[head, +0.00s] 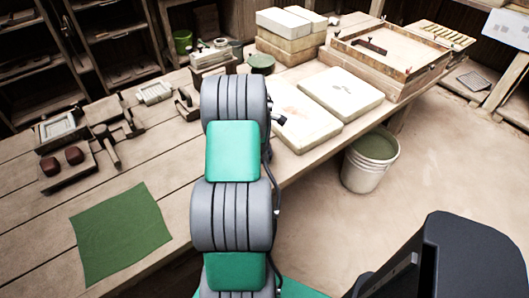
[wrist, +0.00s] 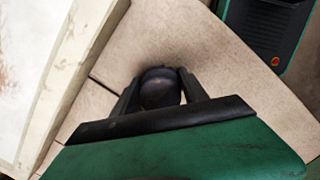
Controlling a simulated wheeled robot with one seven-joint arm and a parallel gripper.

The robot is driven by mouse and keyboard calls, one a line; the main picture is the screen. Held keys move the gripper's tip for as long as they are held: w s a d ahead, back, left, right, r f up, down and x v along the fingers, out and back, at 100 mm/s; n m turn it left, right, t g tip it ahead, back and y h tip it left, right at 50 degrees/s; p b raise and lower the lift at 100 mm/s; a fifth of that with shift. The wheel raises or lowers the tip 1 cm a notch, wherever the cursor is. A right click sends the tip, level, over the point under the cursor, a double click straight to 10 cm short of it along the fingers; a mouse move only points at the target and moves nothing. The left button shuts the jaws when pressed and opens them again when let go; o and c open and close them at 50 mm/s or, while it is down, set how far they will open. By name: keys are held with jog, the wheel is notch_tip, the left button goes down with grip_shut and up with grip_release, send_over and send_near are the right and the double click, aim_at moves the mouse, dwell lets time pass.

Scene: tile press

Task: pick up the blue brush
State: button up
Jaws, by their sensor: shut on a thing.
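In the wrist view my gripper (wrist: 160,92) has its two dark fingers closed on the sides of a dark, rounded thing (wrist: 160,86). Only its rounded end shows, and it looks nearly black. I cannot tell from this whether it is the blue brush. No blue brush shows anywhere else in the head view. There my arm hides my gripper and the bench behind it. In the wrist view the pale wooden bench top lies below the held thing, and I cannot tell whether they touch.
Pale slabs (head: 341,91) lie right of my arm, with a wooden frame box (head: 372,80) behind. A bucket (head: 368,168) stands on the floor. Left on the bench (head: 165,160) are a green cloth (head: 120,230) and a mallet (head: 106,144). Bare bench surrounds the cloth.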

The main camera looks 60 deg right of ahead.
jog(key=shift+c, duration=1.3)
jog(key=shift+r, duration=0.1)
jog(key=shift+r, duration=0.25)
notch_tip(320, 180, up, 2)
jog(key=shift+d+r, duration=0.1)
jog(key=shift+r, duration=0.1)
jog(key=s+a+r, duration=0.6)
jog(key=a+r, duration=0.4)
jog(key=a, duration=0.2)
jog(key=shift+s+a, duration=0.25)
jog(key=shift+s, duration=0.15)
